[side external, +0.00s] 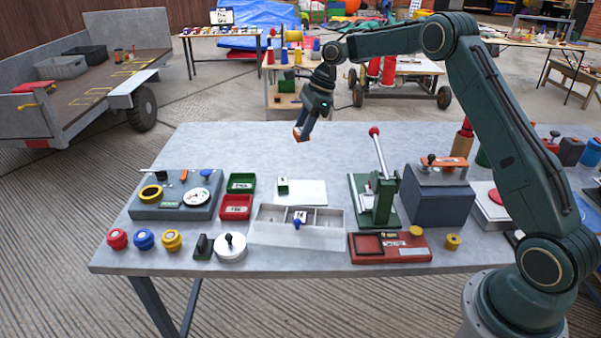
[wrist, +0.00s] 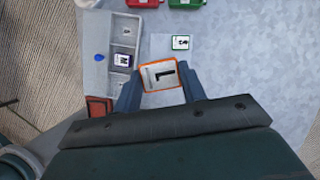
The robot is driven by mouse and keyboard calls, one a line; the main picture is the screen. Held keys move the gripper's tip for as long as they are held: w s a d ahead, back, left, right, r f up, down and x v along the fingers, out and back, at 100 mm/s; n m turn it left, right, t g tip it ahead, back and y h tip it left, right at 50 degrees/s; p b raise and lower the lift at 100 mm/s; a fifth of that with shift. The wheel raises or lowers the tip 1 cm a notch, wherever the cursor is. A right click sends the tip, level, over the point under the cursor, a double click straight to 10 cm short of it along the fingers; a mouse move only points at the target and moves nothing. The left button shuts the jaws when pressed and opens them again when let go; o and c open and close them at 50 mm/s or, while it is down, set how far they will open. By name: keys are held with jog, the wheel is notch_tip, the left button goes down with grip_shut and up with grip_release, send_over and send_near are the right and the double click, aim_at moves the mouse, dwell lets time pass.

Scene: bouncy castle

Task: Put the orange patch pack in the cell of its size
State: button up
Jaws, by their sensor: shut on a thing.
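The orange patch pack (wrist: 162,76) is orange-edged with a pale face and a large black L. My gripper (side external: 303,131) is shut on it, a finger at each side, and holds it high above the back of the table. The pack (side external: 298,136) is small in the side view. The pale tray (side external: 265,235) stands at the table's front middle, with three cells in a row. A green-edged pack (side external: 282,185) lies on the table behind the tray.
Red (side external: 236,207) and green boxes (side external: 241,183) stand left of the tray. A green lever press (side external: 376,205) and a red case (side external: 365,250) are at its right. A white sheet (side external: 308,192) lies behind it. The table's back left is clear.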

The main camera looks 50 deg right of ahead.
jog(key=shift+s+a+f+n+g+h, duration=0.1)
jog(key=shift+s+a+f+n+g, duration=0.7)
jog(key=shift+s+f+n, duration=1.45)
jog(key=shift+s+a+f+n+g+h, duration=0.1)
jog(key=shift+s+a+f+n+g, duration=0.7)
jog(key=shift+s+f+n, duration=1.45)
jog(key=shift+s+a+f+n+g+h, duration=0.1)
jog(key=shift+s+a+f+n+g, duration=0.7)
jog(key=shift+s+f+n, duration=1.45)
jog(key=shift+s+d, duration=0.2)
jog(key=shift+s, duration=0.15)
jog(key=shift+f, duration=1.5)
jog(key=o, duration=1.3)
